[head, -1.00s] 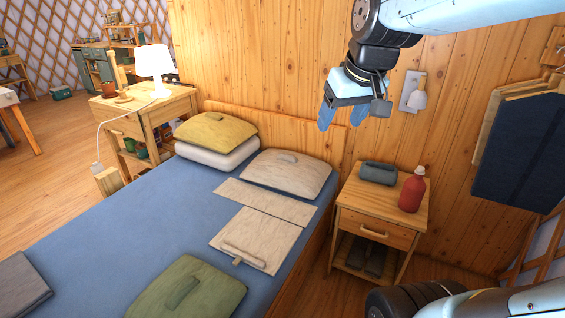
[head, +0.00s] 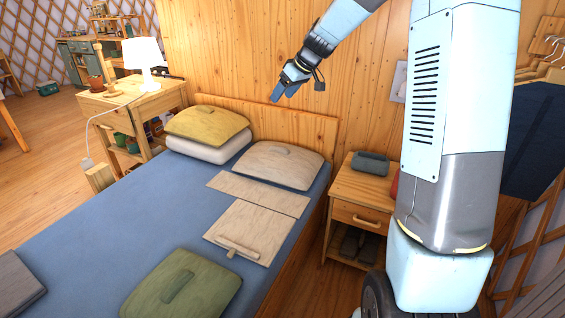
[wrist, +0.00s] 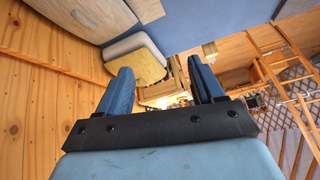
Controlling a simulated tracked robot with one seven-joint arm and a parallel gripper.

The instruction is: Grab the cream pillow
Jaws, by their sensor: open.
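The cream pillow (head: 278,163) lies on the blue bed against the headboard, with a small raised handle on top. In the wrist view a pale pillow (wrist: 92,18), probably the same one, shows at the top left, cut by the frame edge. My gripper (head: 283,92) is high above the headboard end of the bed, in front of the wood wall, well clear of the pillow. In the wrist view its two blue fingers (wrist: 160,82) are apart with nothing between them.
A yellow pillow (head: 207,122) rests on a white one (head: 208,149) to the left. Beige flat pieces (head: 253,230) and a green cushion (head: 180,285) lie nearer. A nightstand (head: 355,187) stands to the right, and a lamp (head: 143,55) stands on the left table.

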